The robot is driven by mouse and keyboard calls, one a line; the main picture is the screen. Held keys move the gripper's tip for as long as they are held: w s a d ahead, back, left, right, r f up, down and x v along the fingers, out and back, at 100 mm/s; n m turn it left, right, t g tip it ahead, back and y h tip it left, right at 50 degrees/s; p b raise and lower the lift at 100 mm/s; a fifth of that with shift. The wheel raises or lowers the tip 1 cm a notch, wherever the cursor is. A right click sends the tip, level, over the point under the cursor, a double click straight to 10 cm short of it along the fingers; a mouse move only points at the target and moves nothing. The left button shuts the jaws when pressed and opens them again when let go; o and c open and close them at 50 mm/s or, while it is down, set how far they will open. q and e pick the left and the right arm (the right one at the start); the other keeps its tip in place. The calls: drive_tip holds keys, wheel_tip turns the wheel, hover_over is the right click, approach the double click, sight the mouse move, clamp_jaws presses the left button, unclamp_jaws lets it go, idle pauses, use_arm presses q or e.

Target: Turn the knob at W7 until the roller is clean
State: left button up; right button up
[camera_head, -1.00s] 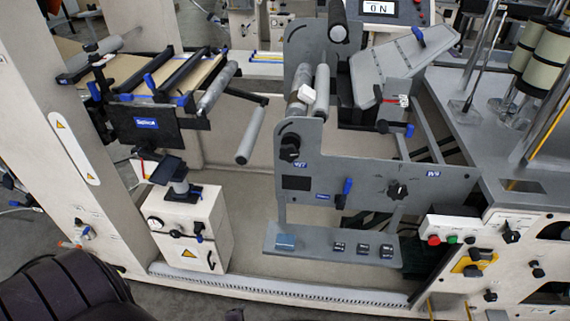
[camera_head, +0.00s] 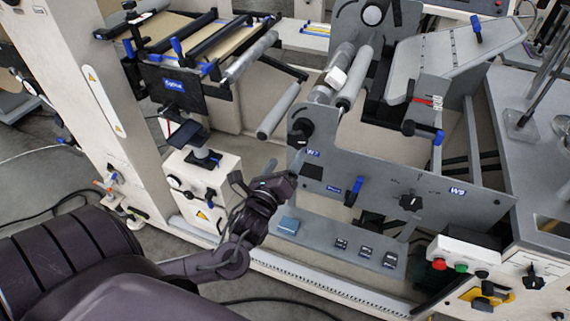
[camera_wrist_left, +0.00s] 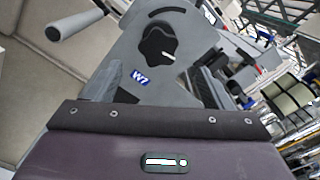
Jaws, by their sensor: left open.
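The black knob (camera_head: 300,130) sits at the upper left of the grey side plate, just above the blue W7 label (camera_head: 313,153). In the left wrist view the lobed knob (camera_wrist_left: 158,45) with its white pointer mark shows above the W7 label (camera_wrist_left: 140,76). My left gripper (camera_head: 291,170) is open, just below and left of the knob, with a visible gap to it. My right gripper is out of view.
A second black knob (camera_head: 411,202) is by the W9 label (camera_head: 457,191), with a blue-handled lever (camera_head: 355,190) left of it. A free grey roller (camera_head: 279,110) juts out left of the knob.

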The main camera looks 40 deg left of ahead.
sight(296, 142)
use_arm(q)
drive_tip(key=b+x, duration=0.1)
drive_tip(key=x, duration=0.1)
drive_tip(key=b+x, duration=0.1)
drive_tip(key=x, duration=0.1)
drive_tip(key=shift+w+a+f+b, duration=0.15)
drive_tip(key=shift+w+f+b, duration=0.1)
drive_tip(key=shift+b, duration=0.15)
drive_tip(key=x, duration=0.3)
drive_tip(key=shift+r, duration=0.2)
drive_tip(key=shift+x, duration=0.9)
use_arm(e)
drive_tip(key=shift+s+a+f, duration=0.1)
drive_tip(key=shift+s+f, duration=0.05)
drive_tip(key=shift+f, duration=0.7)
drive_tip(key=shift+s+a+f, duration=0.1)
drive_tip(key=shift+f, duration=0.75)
